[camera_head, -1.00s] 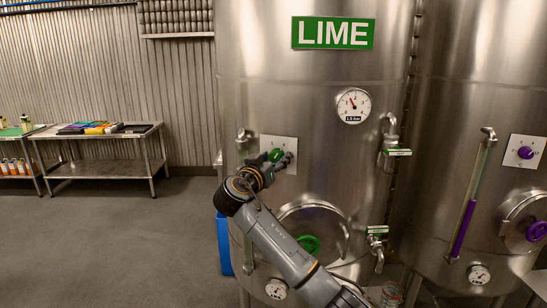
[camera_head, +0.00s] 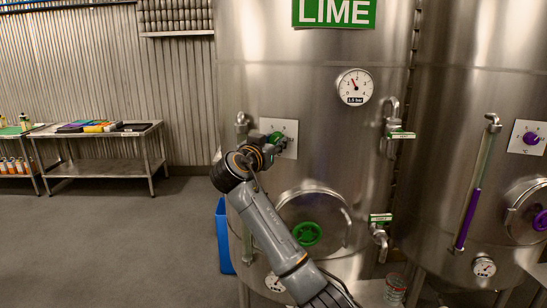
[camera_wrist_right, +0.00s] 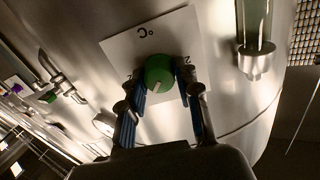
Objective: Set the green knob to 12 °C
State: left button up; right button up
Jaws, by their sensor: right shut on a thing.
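The green knob (camera_head: 276,138) sits on a white dial plate (camera_head: 291,127) on the LIME tank (camera_head: 320,90). In the right wrist view the knob (camera_wrist_right: 159,72) is round with a pale pointer mark, on the plate (camera_wrist_right: 125,50) marked °C, which appears upside down. My right gripper (camera_wrist_right: 159,80) is shut on the knob, with a blue-padded finger on each side of it. In the head view my right gripper (camera_head: 267,146) partly covers the knob and plate. The dial's numbers are mostly hidden or too small to read. My left gripper is not in view.
A pressure gauge (camera_head: 355,86), valves with green handles (camera_head: 401,135) and a round hatch with a green handwheel (camera_head: 307,233) are on the same tank. A second tank with a purple knob (camera_head: 531,138) stands right. The floor (camera_head: 120,240) at left is clear.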

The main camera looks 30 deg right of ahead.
jog(key=m+b, duration=0.7)
jog(key=b, duration=0.3)
jog(key=shift+f+m, duration=0.1)
jog(key=shift+m, duration=0.2)
jog(key=shift+m+b, duration=0.55)
jog(key=shift+m, duration=0.35)
jog(key=shift+r, duration=0.2)
jog(key=o, duration=1.2)
jog(key=shift+c, duration=0.2)
jog(key=v, duration=1.2)
